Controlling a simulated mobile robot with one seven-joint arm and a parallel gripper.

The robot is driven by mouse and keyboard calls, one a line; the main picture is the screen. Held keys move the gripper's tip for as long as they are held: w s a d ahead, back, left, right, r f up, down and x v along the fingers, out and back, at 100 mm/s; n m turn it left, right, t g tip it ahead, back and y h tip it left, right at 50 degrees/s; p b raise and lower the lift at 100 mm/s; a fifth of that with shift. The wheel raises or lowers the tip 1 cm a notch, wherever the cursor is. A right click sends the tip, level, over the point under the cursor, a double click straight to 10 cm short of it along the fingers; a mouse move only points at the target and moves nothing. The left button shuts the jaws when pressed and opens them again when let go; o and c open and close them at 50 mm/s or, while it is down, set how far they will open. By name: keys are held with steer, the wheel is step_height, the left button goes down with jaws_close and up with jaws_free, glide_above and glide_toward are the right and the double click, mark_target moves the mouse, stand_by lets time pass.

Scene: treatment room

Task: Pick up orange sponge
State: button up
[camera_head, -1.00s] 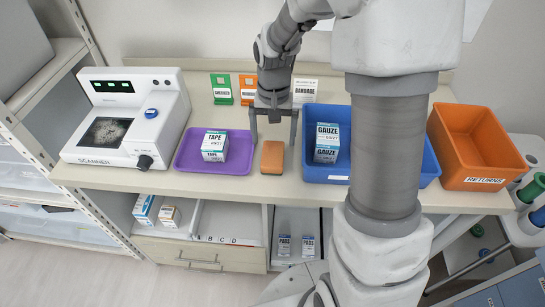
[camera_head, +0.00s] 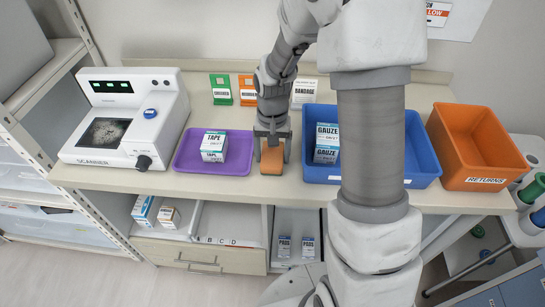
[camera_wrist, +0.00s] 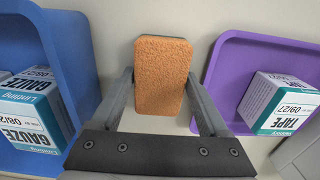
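The orange sponge (camera_head: 272,160) lies on the counter between the purple tray and the blue bin. In the wrist view the sponge (camera_wrist: 161,75) sits between the two fingers, with a gap at least on the lower part of each side. My gripper (camera_head: 272,155) is open and points down over the sponge, with one finger on each side of it. In the wrist view my gripper (camera_wrist: 160,100) shows both fingers spread. I cannot tell whether either finger touches the sponge.
The purple tray (camera_head: 185,165) with a tape box (camera_head: 214,145) is close on the left. The blue bin (camera_head: 318,173) with gauze boxes (camera_head: 326,143) is close on the right. A scanner (camera_head: 125,120) stands far left, an orange returns bin (camera_head: 478,183) far right. Small signs stand behind.

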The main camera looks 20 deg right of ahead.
mark_target(273, 154)
steer(key=c, duration=0.8)
step_height(273, 154, up, 10)
steer(key=shift+r+p, duration=0.1)
steer(key=shift+p, duration=0.45)
steer(key=shift+c, duration=0.2)
steer(key=o, duration=0.7)
steer(key=c, duration=0.6)
steer(key=shift+s, duration=0.1)
